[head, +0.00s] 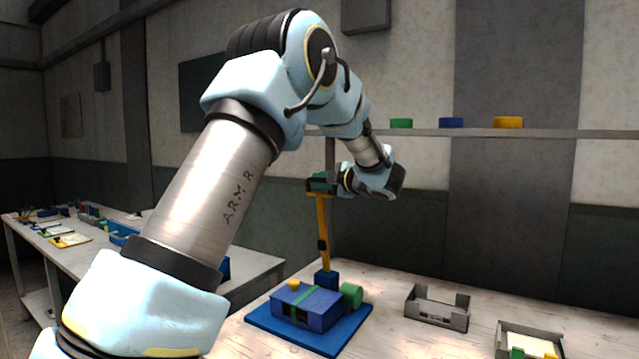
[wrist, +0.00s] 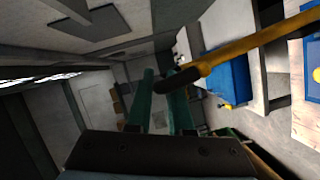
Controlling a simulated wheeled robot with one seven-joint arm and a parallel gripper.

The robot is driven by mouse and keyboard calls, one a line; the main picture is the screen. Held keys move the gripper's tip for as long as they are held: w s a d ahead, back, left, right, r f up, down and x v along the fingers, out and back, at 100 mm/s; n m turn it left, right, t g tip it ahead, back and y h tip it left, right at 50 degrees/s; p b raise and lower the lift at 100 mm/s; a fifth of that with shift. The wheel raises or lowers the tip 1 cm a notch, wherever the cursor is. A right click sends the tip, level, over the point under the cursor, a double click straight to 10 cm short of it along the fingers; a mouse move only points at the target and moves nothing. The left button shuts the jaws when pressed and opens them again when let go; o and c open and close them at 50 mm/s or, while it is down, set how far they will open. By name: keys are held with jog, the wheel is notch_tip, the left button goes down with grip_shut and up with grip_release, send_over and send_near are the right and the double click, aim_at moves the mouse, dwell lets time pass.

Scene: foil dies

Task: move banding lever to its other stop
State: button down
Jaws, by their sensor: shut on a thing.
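The banding lever (head: 322,215) is a yellow bar with a dark band partway up. It stands nearly upright from a small blue block (head: 326,279) on the blue machine (head: 315,308). My gripper (head: 320,184), with green fingers, is shut on the lever's upper end. In the wrist view the yellow lever (wrist: 245,46) runs in from the upper right, and its black grip (wrist: 178,80) reaches between the tips of my gripper (wrist: 163,84). In the head view the fingers hide the lever's top.
A wall shelf (head: 560,134) with coloured discs is behind.

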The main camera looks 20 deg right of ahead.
jog(key=shift+w+d+r, duration=0.1)
jog(key=shift+w+r, duration=0.05)
jog(key=c, duration=1)
grip_release()
jog(key=shift+c, duration=0.2)
jog(key=shift+o, duration=1)
jog(key=shift+f, duration=0.2)
jog(key=shift+w+f, duration=0.1)
jog(key=b+v, duration=0.4)
jog(key=v, duration=0.7)
